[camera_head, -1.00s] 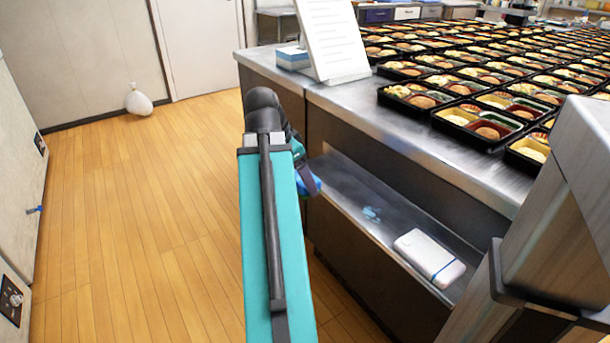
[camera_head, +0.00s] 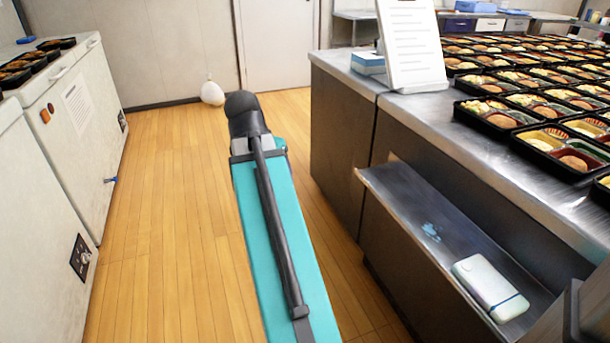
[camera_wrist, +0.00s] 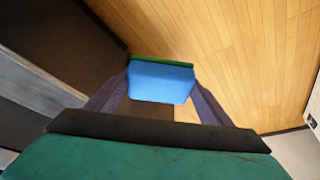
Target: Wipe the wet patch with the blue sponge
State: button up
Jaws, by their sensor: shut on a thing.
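The blue sponge (camera_wrist: 161,82) has a green layer along its far edge in the wrist view. My gripper (camera_wrist: 160,88) is shut on it, one finger at each side, and holds it above the wooden floor. In the head view my teal arm hides the gripper and the sponge. The wet patch (camera_head: 431,232) is a small light-blue mark on the lower metal shelf (camera_head: 405,195) of the counter, to the right of my arm. The sponge is apart from it.
A white box with a blue band (camera_head: 489,288) lies on the shelf, nearer than the patch. Bento trays (camera_head: 540,145) cover the counter top (camera_head: 450,125), beside a standing sheet (camera_head: 412,45). White chests (camera_head: 70,130) line the left. The wooden floor between is clear, with a white bag (camera_head: 212,93) far back.

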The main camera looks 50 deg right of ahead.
jog(key=w+a+n+t+y, duration=0.25)
jog(key=w+a+n, duration=0.55)
jog(key=w+a, duration=0.8)
jog(key=w+a+r+n+y, duration=0.1)
jog(key=w+a+n, duration=0.1)
jog(key=a, duration=0.9)
jog(key=w+a+n+t, duration=0.1)
jog(key=a+n, duration=0.4)
jog(key=a, duration=0.6)
jog(key=shift+w+r+y, duration=0.35)
jog(key=shift+w+r, duration=0.05)
jog(key=shift+w, duration=0.15)
jog(key=shift+d, duration=0.15)
